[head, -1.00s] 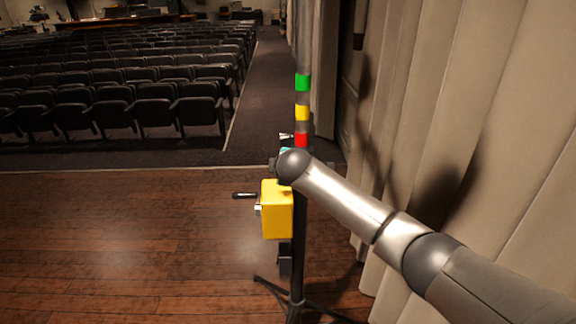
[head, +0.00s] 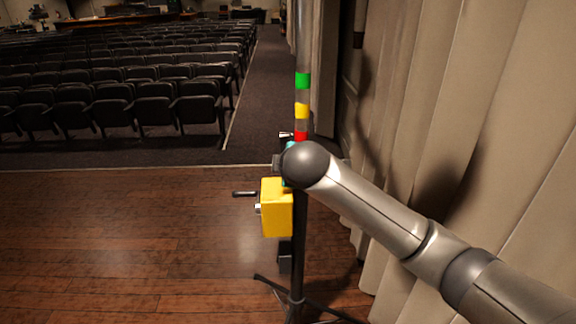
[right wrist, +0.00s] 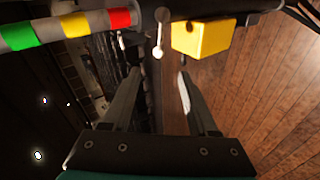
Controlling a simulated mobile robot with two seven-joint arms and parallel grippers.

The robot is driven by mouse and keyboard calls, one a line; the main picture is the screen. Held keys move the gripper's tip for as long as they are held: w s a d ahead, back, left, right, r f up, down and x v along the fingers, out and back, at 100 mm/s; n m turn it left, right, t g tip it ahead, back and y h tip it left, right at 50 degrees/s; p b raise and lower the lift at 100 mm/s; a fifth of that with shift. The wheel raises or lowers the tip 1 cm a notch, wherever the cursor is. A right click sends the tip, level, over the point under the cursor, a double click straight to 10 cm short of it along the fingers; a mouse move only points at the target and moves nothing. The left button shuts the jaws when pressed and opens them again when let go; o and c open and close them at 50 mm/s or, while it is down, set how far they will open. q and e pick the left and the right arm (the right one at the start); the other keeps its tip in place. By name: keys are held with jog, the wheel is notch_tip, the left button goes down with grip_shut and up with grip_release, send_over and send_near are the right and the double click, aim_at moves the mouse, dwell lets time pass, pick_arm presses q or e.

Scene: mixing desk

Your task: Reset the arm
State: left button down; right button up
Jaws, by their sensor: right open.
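A dark tripod stand (head: 298,225) stands upright on the wood floor, with green, yellow and red bands on its pole (head: 302,92). A yellow box (head: 277,208) with a black crank handle (head: 245,194) is on the stand. My right arm comes in from the right and its wrist covers part of the pole; the jaws are hidden there. In the right wrist view my right gripper (right wrist: 158,75) is open and empty, its fingers apart. The yellow box (right wrist: 203,40) and a small silver lever (right wrist: 159,34) show beyond the fingertips, apparently not gripped. My left gripper is out of view.
Beige curtains (head: 480,110) hang along the right, close to my arm. Rows of dark seats (head: 120,90) fill the hall at the back left. The wood floor (head: 120,240) left of the stand is clear.

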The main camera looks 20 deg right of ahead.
jog(key=shift+f, duration=0.1)
notch_tip(320, 180, down, 24)
jog(key=s+d+m+g+b, duration=0.2)
jog(key=m+b, duration=0.1)
jog(key=b, duration=0.3)
jog(key=s+f+m+g+b, duration=0.15)
jog(key=s+f, duration=0.25)
jog(key=f, duration=0.4)
jog(key=s+d+f+m+g+b, duration=0.1)
jog(key=s+f+b, duration=0.15)
jog(key=f, duration=0.45)
jog(key=s+f+m+g+b, duration=0.1)
jog(key=s+f, duration=0.4)
jog(key=f, duration=0.3)
jog(key=s+f+m+g+b, duration=0.1)
jog(key=s+f+b, duration=0.2)
jog(key=s+f, duration=0.6)
jog(key=s+a+f+m+g+y+b, duration=0.1)
jog(key=s+f, duration=0.8)
jog(key=s, duration=0.9)
jog(key=s+f+m+g+b, duration=0.2)
jog(key=s+f+m+b, duration=0.1)
jog(key=s+f, duration=0.7)
jog(key=s+b, duration=0.1)
jog(key=s, duration=0.2)
jog(key=shift+s+a+g+y+b, duration=0.2)
jog(key=shift+a+g+y+b, duration=0.1)
jog(key=shift+a+g, duration=0.05)
